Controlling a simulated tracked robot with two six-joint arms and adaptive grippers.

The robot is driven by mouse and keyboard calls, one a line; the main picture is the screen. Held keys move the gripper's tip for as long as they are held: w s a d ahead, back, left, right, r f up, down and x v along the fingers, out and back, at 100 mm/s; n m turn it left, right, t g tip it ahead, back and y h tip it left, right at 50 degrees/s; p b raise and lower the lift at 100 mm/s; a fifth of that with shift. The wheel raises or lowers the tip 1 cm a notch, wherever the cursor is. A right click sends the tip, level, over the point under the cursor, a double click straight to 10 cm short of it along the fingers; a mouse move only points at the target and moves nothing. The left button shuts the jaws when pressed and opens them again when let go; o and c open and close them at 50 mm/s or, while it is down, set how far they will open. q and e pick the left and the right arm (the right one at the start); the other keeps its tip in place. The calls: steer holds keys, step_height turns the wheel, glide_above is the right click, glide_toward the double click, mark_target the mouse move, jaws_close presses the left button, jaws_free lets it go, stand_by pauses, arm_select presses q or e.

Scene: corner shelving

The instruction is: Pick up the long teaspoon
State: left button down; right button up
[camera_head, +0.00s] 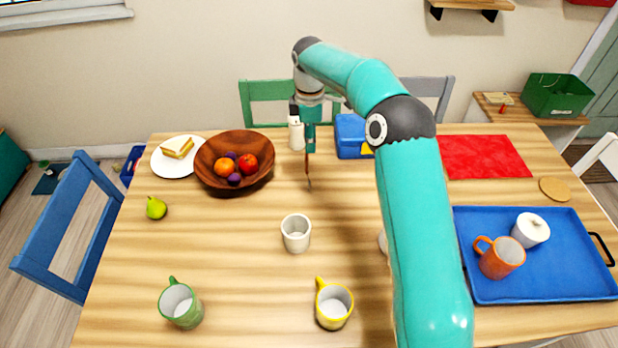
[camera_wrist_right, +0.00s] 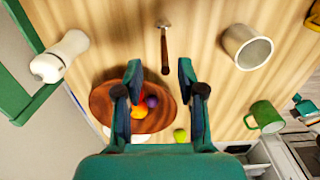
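The long teaspoon (camera_head: 309,182) lies on the table below my right gripper, partly hidden by it in the head view. In the right wrist view the teaspoon (camera_wrist_right: 164,50) shows a brown handle pointing towards the gripper and a small metal bowl at the far end. My right gripper (camera_head: 309,150) points down over the back middle of the table. In the wrist view its two fingers (camera_wrist_right: 159,64) are apart, with the handle's end appearing between the tips. I see no contact, and the height gap cannot be told. My left gripper is not in view.
A white bottle (camera_head: 297,134) and a blue box (camera_head: 351,137) stand near the right gripper. A wooden fruit bowl (camera_head: 207,168) is to the left. A white cup (camera_head: 296,233) stands in front. A blue tray (camera_head: 550,287) is at right. The table's left middle is mostly clear.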

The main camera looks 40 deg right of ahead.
step_height(320, 180, down, 3)
steer(key=shift+f, duration=0.15)
steer(key=p, duration=0.1)
glide_above(308, 181)
steer(key=shift+w+d+f, duration=0.1)
steer(key=shift+f, duration=1.3)
steer(key=shift+w+d+f, duration=0.1)
steer(key=shift+f, duration=1.25)
jaws_close()
